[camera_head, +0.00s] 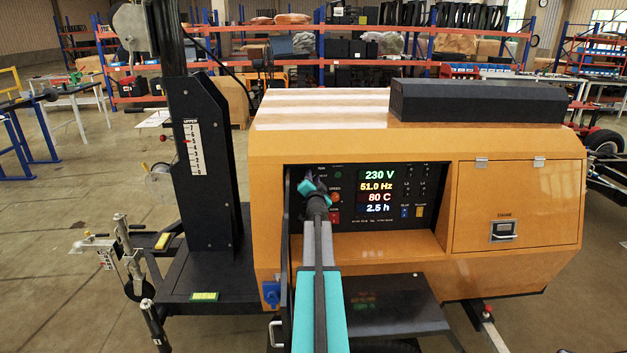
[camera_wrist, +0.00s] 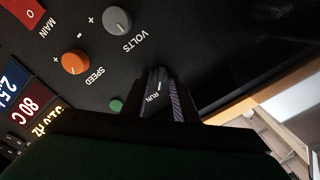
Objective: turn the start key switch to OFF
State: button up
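The generator's control panel (camera_head: 390,218) is on the front of the orange housing, with lit displays reading 230 V, 51.0 Hz, 80 C and 2.5 h. My gripper (camera_head: 308,187) is at the panel's upper left and hides the start key switch there. In the wrist view my gripper (camera_wrist: 163,90) has its fingers at the panel, with a ridged finger pad showing on the right. A RUN label (camera_wrist: 153,98) and a short white mark show between the fingers. The dark switch itself barely stands out, so its exact position and any contact cannot be told.
Close to the fingers are a green lamp (camera_wrist: 116,105), the orange SPEED knob (camera_wrist: 75,61) and the grey VOLTS knob (camera_wrist: 117,20). A red MAIN switch (camera_wrist: 30,12) lies farther off. The black mast (camera_head: 205,160) stands left of the housing.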

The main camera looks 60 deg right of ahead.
dwell(0.3)
grip_shut()
jog(key=shift+n, duration=0.3)
jog(key=n, duration=0.8)
jog(key=shift+w+a+r+b, duration=0.1)
jog(key=shift+w+b, duration=0.15)
jog(key=shift+b, duration=0.1)
jog(key=shift+n, duration=0.3)
grip_release()
